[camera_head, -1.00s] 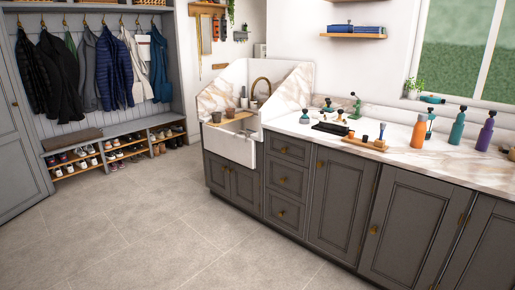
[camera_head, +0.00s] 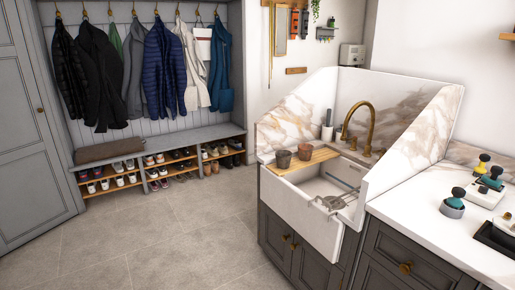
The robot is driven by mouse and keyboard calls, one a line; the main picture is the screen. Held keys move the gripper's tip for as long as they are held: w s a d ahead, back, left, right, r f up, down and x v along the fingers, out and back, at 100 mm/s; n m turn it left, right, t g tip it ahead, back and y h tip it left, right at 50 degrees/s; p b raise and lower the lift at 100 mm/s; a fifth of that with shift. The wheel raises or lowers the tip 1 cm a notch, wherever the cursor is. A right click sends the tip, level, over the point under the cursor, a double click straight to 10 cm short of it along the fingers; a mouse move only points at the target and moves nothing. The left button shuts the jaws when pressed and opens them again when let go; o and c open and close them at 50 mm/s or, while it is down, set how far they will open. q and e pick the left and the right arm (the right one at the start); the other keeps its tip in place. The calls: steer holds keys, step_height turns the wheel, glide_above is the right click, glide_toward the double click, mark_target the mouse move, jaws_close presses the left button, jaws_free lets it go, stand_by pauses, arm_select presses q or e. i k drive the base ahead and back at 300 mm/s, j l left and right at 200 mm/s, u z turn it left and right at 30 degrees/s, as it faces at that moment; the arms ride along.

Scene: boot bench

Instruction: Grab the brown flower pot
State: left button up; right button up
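Two small brown pots stand side by side on a wooden board (camera_head: 304,162) across the left part of the white sink. The left brown pot (camera_head: 283,159) is nearer the sink's left edge. The right brown pot (camera_head: 305,152) is just beside it, a little farther back. I cannot tell from this view whether anything is in them. Neither of my grippers is in view.
The white sink (camera_head: 304,212) has a brass tap (camera_head: 361,130) and a high marbled splashback. A marble counter (camera_head: 440,236) with several small tools adjoins it at right. A shoe bench (camera_head: 158,165) stands at the back left. The floor (camera_head: 155,240) in front is clear.

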mark_target(305, 150)
steer(key=i+j+z, duration=0.1)
steer(key=i, duration=0.3)
steer(key=i+j+z, duration=0.1)
steer(key=i, duration=0.35)
steer(key=i+j+z, duration=0.1)
steer(key=i, duration=0.3)
